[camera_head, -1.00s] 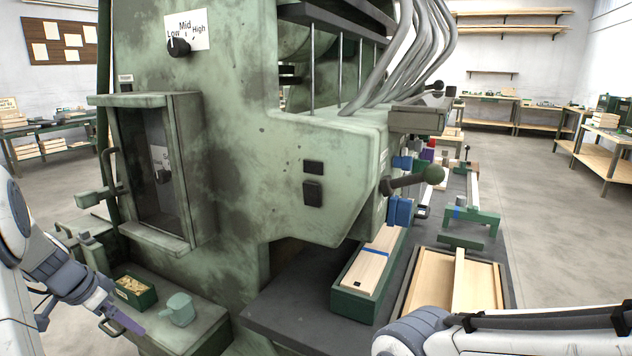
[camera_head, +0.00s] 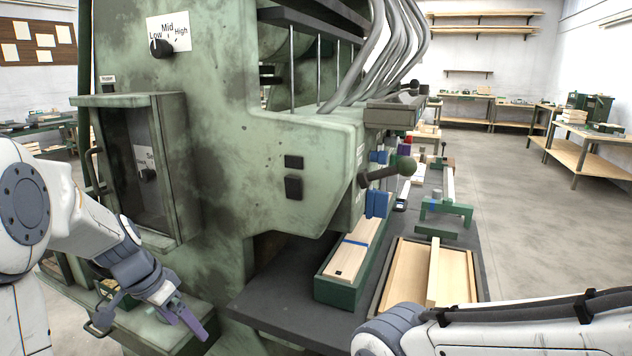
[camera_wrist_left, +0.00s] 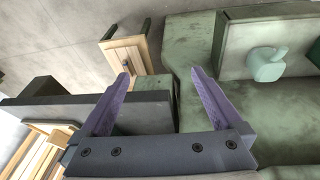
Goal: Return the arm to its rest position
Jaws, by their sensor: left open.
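My left gripper (camera_head: 190,325) is in front of the green machine (camera_head: 215,130), over its lower ledge at the lower left. In the left wrist view its two purple fingers (camera_wrist_left: 162,85) stand apart with nothing between them. My left arm comes in from the left edge with its wrist pointing down and to the right. My right arm shows only as a white link with black cables at the lower right; its gripper is out of view.
A pale green cup (camera_wrist_left: 266,64) stands on the machine's ledge. A green bin (camera_head: 106,288) is partly hidden behind my left arm. A green box with wooden boards (camera_head: 357,250) and a tray with planks (camera_head: 388,283) lie on the dark bench (camera_head: 275,302). Open floor lies at the right.

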